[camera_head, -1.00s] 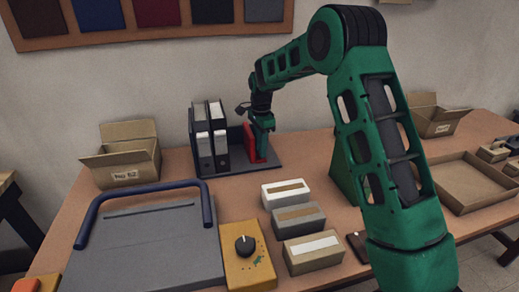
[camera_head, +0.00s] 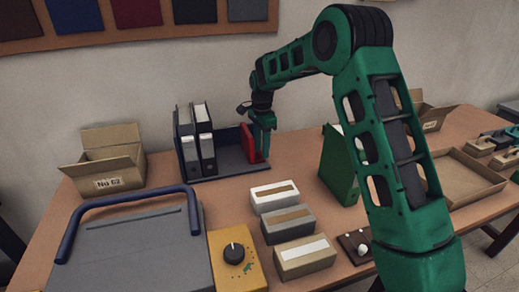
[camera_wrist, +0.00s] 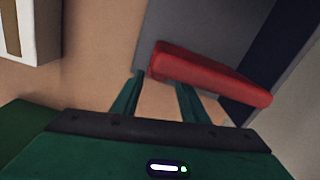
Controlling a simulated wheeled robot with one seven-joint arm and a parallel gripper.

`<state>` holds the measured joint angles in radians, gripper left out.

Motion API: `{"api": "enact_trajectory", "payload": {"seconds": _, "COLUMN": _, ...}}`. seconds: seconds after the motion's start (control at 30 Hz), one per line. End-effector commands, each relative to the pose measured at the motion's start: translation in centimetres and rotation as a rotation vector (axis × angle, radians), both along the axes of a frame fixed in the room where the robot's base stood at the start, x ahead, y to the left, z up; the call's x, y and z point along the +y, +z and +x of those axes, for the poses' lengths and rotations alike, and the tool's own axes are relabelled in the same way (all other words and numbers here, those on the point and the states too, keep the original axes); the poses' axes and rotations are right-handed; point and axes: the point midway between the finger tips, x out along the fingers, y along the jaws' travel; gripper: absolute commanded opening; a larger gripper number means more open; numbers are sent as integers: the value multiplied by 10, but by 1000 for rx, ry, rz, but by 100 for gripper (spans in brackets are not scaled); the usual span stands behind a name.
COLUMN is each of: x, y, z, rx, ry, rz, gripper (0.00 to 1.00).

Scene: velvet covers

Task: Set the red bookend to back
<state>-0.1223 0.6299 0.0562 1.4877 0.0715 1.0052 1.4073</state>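The red bookend (camera_head: 248,143) stands upright on the dark tray (camera_head: 232,172), to the right of the black and white binders (camera_head: 198,140), with a gap between. My gripper (camera_head: 262,158) is low over the tray at the bookend's right side. In the wrist view the bookend (camera_wrist: 215,75) crosses just past my fingertips (camera_wrist: 159,80), its near end close in front of the gap between them. The two fingers are apart with bare tabletop showing between them. Whether a finger touches the bookend I cannot tell.
White, grey and tan boxes (camera_head: 289,224) stand in front of the tray. A yellow dial box (camera_head: 236,262) and a grey board with blue handle (camera_head: 135,255) are at the front left. An open carton (camera_head: 110,165) is left, and a green block (camera_head: 340,170) right.

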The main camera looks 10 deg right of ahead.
Motion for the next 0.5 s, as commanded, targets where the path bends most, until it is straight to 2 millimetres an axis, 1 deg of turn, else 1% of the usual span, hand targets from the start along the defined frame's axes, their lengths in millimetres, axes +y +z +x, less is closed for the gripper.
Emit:
{"api": "enact_trajectory", "payload": {"seconds": 0.27, "x": 4, "y": 2, "z": -2, "rx": 3, "ry": 6, "rz": 1, "gripper": 40}}
{"api": "enact_trajectory", "payload": {"seconds": 0.37, "x": 4, "y": 11, "z": -1, "rx": 2, "ry": 6, "rz": 1, "gripper": 40}}
{"api": "enact_trajectory", "payload": {"seconds": 0.5, "x": 3, "y": 33, "z": -1, "rx": 1, "ry": 5, "rz": 2, "gripper": 40}}
